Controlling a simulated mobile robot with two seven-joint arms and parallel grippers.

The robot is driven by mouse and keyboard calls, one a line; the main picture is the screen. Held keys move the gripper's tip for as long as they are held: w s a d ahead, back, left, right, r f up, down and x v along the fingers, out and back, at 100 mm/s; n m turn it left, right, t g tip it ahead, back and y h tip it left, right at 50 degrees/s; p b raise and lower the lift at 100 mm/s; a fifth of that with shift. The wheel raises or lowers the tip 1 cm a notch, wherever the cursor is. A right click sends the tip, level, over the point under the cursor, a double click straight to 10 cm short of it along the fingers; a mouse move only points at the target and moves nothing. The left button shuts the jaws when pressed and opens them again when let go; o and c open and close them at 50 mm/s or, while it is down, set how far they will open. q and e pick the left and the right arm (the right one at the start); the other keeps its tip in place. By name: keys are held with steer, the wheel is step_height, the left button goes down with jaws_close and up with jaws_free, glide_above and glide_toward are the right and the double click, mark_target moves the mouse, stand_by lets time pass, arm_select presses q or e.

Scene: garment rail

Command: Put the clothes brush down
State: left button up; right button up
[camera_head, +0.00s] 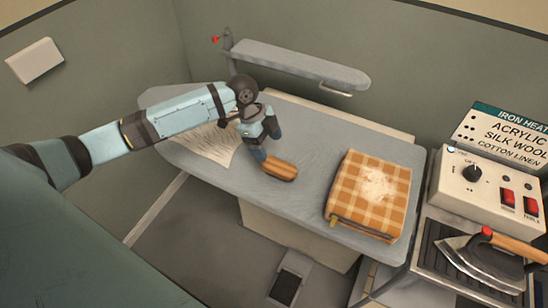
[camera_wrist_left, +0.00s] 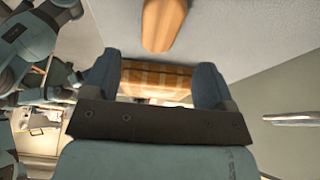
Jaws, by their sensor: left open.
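The wooden clothes brush (camera_head: 281,169) lies on the grey ironing board (camera_head: 300,125), just in front of my left gripper (camera_head: 266,146). Its brown back also shows at the top of the left wrist view (camera_wrist_left: 163,24), beyond the fingers. My left gripper is open, with its two dark fingers (camera_wrist_left: 155,78) wide apart and nothing held between them. The brush appears to be outside the fingers; any slight contact is hard to tell. My right gripper cannot be made out in either view.
A folded orange checked cloth (camera_head: 361,208) with a pale patch lies right of the brush. A pale striped sheet (camera_head: 208,143) is behind my left arm. A narrow sleeve board (camera_head: 300,64) stands above the back. The iron (camera_head: 482,265) and control box (camera_head: 489,185) are at right.

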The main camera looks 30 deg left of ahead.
arm_select(q)
steer(key=shift+v, duration=1.4)
steer(key=shift+s+d+f, duration=0.15)
steer(key=shift+d, duration=0.05)
steer(key=s+d+f+n+t, duration=0.1)
steer(key=s+d+f+n, duration=0.2)
steer(key=s+d, duration=0.3)
steer(key=s+d+f+n+t, duration=0.1)
steer(key=s+d+f+n, duration=0.15)
steer(key=s, duration=0.45)
steer(key=s+a+r+n+t+y, duration=0.15)
steer(key=s+a+n+y, duration=0.3)
steer(key=s+n, duration=0.7)
steer(key=w+d+f+m+t+h+p, duration=0.1)
steer(key=w+d+f+t, duration=0.1)
steer(key=f, duration=0.4)
steer(key=w+d+f+m+t+h, duration=0.1)
steer(key=w+d+f+t+h, duration=0.1)
steer(key=d+f+t, duration=0.2)
steer(key=shift+w+f+m+t+p, duration=0.35)
steer(key=shift+f+t, duration=0.3)
steer(key=shift+f, duration=0.25)
